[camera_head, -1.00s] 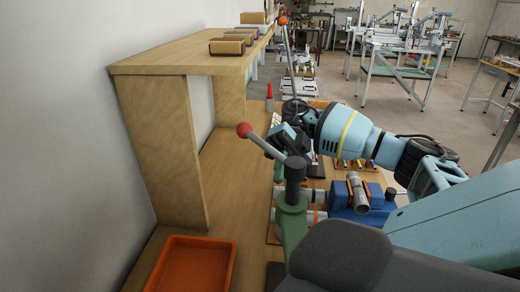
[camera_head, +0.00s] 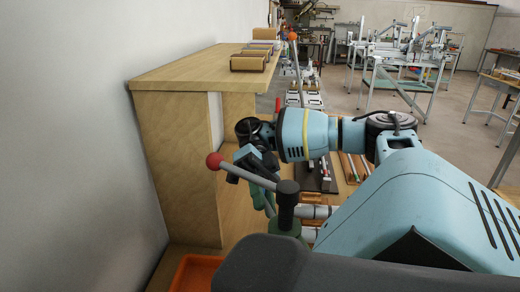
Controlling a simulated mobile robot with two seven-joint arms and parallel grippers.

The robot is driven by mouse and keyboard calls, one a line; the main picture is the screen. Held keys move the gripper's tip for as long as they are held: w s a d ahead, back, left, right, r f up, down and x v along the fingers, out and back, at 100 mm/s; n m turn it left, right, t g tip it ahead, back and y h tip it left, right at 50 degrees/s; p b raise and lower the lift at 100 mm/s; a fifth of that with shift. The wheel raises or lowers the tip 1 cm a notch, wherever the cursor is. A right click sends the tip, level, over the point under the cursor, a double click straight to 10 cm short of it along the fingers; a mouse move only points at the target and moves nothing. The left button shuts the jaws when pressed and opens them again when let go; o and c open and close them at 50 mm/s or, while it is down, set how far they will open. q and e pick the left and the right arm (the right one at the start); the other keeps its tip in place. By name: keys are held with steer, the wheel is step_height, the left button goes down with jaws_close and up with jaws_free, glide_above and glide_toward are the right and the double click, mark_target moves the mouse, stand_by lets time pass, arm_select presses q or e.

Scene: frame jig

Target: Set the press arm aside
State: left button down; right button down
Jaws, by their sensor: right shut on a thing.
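The press arm (camera_head: 241,174) is a grey bar with a red ball knob. It reaches up and left from a black hub (camera_head: 287,190) on a green post (camera_head: 285,222). My right gripper (camera_head: 251,168) comes in from the right and is shut on the press arm between knob and hub. The jaws overlap the bar, and their exact contact is partly hidden. My left gripper is not in view.
A wooden shelf unit (camera_head: 180,165) stands close on the left, with small boxes (camera_head: 250,62) on top. An orange tray (camera_head: 195,275) is at the bottom. A rod with an orange knob (camera_head: 292,36) rises behind my gripper. My right arm hides much of the bench.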

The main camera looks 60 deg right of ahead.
steer(key=c, duration=1.5)
jaws_free()
steer(key=shift+r, duration=0.1)
